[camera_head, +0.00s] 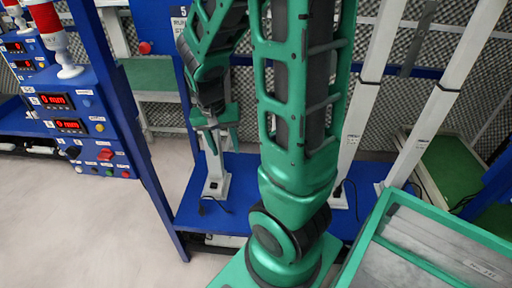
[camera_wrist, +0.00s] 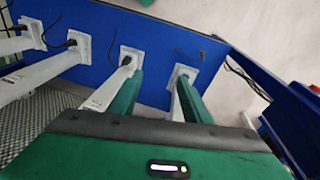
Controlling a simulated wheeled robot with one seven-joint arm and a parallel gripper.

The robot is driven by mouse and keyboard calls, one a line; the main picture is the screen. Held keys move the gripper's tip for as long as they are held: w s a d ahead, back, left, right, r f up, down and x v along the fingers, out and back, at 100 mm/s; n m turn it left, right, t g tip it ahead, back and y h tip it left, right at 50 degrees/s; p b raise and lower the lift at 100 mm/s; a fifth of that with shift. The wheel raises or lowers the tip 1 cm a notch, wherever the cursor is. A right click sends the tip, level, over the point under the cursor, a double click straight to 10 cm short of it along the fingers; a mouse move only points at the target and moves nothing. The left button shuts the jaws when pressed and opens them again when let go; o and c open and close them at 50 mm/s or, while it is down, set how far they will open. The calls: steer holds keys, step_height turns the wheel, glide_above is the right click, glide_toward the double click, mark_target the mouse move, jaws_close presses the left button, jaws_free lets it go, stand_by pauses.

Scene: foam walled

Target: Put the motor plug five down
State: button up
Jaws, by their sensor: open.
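My gripper (camera_head: 223,148) is open and points down over a white column (camera_head: 217,170) on the blue platform. In the wrist view its two green fingers (camera_wrist: 160,80) are apart, with nothing seen held between them. The right finger overlaps the column whose white foot (camera_wrist: 184,72) is farthest right. A thin black cable (camera_wrist: 188,54) lies on the platform beside that foot. Another column left of it has a black plug (camera_wrist: 126,61) with a cable at its base. No plug shows a readable number, so I cannot tell which is motor plug five.
More white columns with black plugs (camera_wrist: 71,42) stand along the blue platform (camera_wrist: 95,62). A blue post (camera_head: 125,125) and control panels with red displays (camera_head: 70,125) are at left. A green-rimmed tray (camera_head: 372,225) is at lower right. Grey floor (camera_head: 80,225) is clear at lower left.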

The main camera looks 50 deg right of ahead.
steer(key=s+a+r+n+y, duration=0.1)
steer(key=s+r, duration=0.3)
steer(key=s, duration=0.3)
steer(key=s+a+r+n+y, duration=0.1)
steer(key=s+r+n, duration=0.1)
steer(key=s+r, duration=0.3)
steer(key=s, duration=0.3)
steer(key=shift+a+r, duration=0.1)
stand_by(0.5)
